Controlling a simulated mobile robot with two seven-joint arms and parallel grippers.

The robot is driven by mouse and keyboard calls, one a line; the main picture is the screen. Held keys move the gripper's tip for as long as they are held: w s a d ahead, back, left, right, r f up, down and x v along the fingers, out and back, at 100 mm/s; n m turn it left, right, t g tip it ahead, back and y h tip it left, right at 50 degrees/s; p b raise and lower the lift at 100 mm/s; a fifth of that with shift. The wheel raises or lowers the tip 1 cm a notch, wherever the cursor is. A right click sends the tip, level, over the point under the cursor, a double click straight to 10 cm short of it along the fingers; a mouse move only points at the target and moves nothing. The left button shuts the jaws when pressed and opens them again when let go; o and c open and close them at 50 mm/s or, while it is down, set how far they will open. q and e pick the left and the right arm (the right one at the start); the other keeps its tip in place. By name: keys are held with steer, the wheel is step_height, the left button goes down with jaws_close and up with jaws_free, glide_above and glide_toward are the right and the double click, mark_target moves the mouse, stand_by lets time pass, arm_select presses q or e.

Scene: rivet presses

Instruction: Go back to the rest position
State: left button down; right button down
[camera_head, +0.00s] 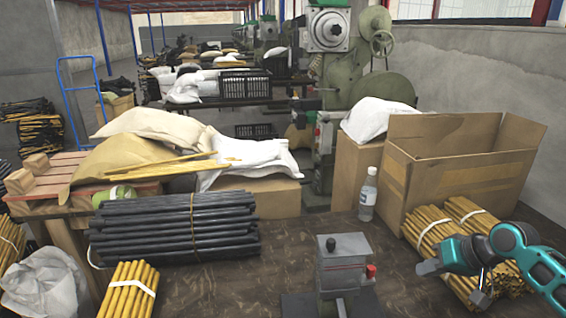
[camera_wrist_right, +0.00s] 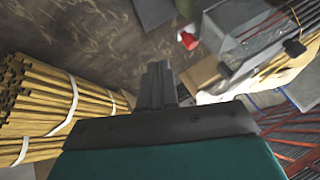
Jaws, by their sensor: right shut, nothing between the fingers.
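My right arm, teal and grey, comes in from the right in the head view, and its gripper (camera_head: 430,268) points left over the table beside the bundled yellow rods. In the right wrist view the two dark fingers of the right gripper (camera_wrist_right: 158,82) are together with nothing between them. My left gripper is not in view.
A grey press with a red button (camera_head: 342,266) stands at the front middle of the brown table (camera_head: 290,245). Bundled yellow rods (camera_head: 432,222) lie partly behind my right arm. A bottle (camera_head: 368,193), an open carton (camera_head: 440,178) and a black rod bundle (camera_head: 175,228) stand around.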

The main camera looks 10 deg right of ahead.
steer(key=shift+n+t+h, duration=0.3)
steer(key=shift+n+t, duration=0.3)
steer(key=shift+n, duration=0.3)
steer(key=s+a+f, duration=0.2)
steer(key=a+f, duration=0.1)
steer(key=f, duration=0.1)
steer(key=s+a+f, duration=0.2)
steer(key=a+f, duration=0.1)
steer(key=f, duration=0.1)
steer(key=s+a+f, duration=0.2)
steer(key=a+f, duration=0.1)
steer(key=f, duration=0.1)
steer(key=shift+s+a+f, duration=0.15)
steer(key=shift+s, duration=0.2)
steer(key=shift+n+t, duration=0.5)
steer(key=shift+t, duration=0.2)
steer(key=s+a+f, duration=0.1)
steer(key=s, duration=0.1)
steer(key=s+a+f, duration=0.1)
steer(key=a, duration=0.1)
steer(key=s+a+f, duration=0.1)
steer(key=s+a, duration=0.1)
steer(key=shift+s, duration=0.35)
steer(key=s+a+n+t+h, duration=0.1)
steer(key=s+a+t, duration=0.1)
steer(key=s+a, duration=0.2)
steer(key=s, duration=0.3)
steer(key=shift+a+r, duration=0.35)
steer(key=shift+a, duration=0.05)
